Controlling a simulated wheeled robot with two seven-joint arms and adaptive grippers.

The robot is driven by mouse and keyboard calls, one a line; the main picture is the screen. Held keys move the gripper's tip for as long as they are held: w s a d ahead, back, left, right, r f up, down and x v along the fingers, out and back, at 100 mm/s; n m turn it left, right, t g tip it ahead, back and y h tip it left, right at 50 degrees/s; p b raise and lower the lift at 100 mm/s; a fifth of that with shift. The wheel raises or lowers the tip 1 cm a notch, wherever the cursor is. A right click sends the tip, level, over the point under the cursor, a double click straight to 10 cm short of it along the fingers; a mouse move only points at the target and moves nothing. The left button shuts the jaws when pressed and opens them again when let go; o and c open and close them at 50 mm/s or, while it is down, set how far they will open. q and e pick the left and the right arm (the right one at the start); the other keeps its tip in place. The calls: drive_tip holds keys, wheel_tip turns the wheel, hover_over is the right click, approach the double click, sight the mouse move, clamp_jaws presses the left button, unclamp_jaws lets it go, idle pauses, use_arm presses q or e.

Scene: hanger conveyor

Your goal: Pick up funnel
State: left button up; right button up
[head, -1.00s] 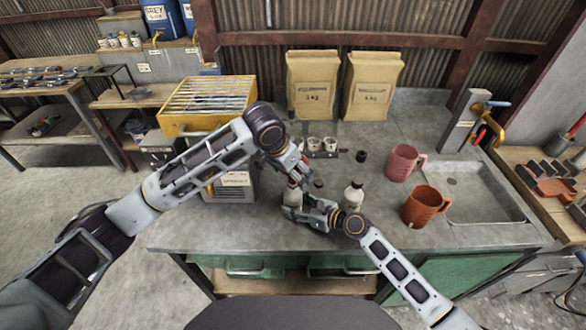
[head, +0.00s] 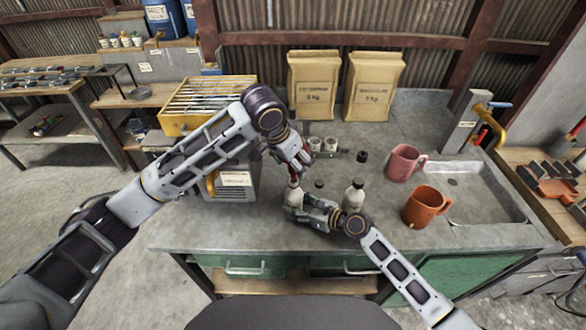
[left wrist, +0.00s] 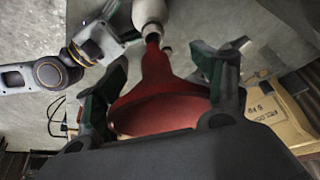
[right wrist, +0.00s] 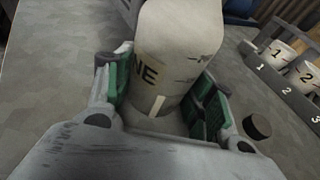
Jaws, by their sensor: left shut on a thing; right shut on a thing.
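The red funnel (left wrist: 160,95) is in my left gripper (left wrist: 168,75), with its wide rim near the palm and its spout pointing at the mouth of a pale bottle (left wrist: 149,10). The spout tip meets the bottle mouth in that view; I cannot tell how far it goes in. In the head view the left gripper (head: 296,164) is above the bottle (head: 293,196), and a bit of red shows between them. My right gripper (right wrist: 160,88) is shut around the bottle (right wrist: 175,60), whose label is partly visible. It also shows in the head view (head: 303,211).
A second bottle (head: 354,193) stands right of the held one. An orange mug (head: 422,207) and a pink mug (head: 402,162) stand farther right, by the sink (head: 480,192). A yellow rack (head: 190,122) is at left; two paper bags (head: 370,88) stand behind.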

use_arm(q)
drive_tip(key=shift+r, duration=3.1)
use_arm(e)
drive_tip(key=o, duration=0.8)
drive_tip(key=shift+o, duration=0.2)
use_arm(q)
drive_tip(key=shift+c, duration=0.2)
use_arm(e)
drive_tip(key=shift+s+d, duration=0.1)
drive_tip(key=shift+d, duration=0.05)
drive_tip(key=shift+v, duration=5.85)
drive_tip(key=shift+r, duration=0.1)
